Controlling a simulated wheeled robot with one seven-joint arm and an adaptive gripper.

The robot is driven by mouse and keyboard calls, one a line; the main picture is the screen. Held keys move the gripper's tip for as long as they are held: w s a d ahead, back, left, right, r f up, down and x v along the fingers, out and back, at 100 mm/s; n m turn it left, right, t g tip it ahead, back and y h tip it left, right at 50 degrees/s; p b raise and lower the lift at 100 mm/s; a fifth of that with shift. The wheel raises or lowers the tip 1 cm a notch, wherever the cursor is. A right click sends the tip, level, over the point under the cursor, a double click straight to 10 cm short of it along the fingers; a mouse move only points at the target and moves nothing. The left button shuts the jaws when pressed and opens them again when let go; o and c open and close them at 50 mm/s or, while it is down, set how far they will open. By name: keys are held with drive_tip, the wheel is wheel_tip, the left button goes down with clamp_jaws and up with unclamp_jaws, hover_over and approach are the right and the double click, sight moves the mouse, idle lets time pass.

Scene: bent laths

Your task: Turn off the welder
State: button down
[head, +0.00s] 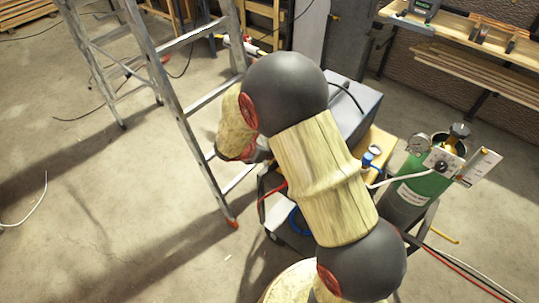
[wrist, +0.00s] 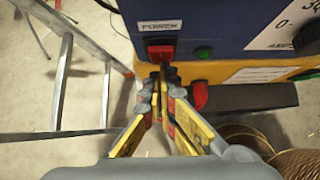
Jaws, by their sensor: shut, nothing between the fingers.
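In the wrist view the welder's blue front panel (wrist: 232,22) fills the upper right. A red rocker switch (wrist: 161,51) sits on it under a label reading POWER. A green round light or button (wrist: 203,53) is to its right. My gripper (wrist: 162,72) is shut and empty, its fingertips at the lower edge of the switch in the picture; I cannot tell if they touch it. In the head view the top of the grey welder housing (head: 352,103) shows behind my arm, which hides its front and my gripper.
A green gas cylinder (head: 417,192) with gauges stands right of the welder. An aluminium stepladder (head: 182,110) stands close on the left and also shows in the wrist view (wrist: 62,80). Coiled wire (wrist: 295,163) is low right. Hoses and cables run along the cart; floor at left is mostly clear.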

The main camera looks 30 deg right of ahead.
drive_tip(key=shift+r, duration=0.25)
drive_tip(key=shift+r+p, duration=0.65)
drive_tip(key=shift+p, duration=0.1)
drive_tip(key=shift+a, duration=0.15)
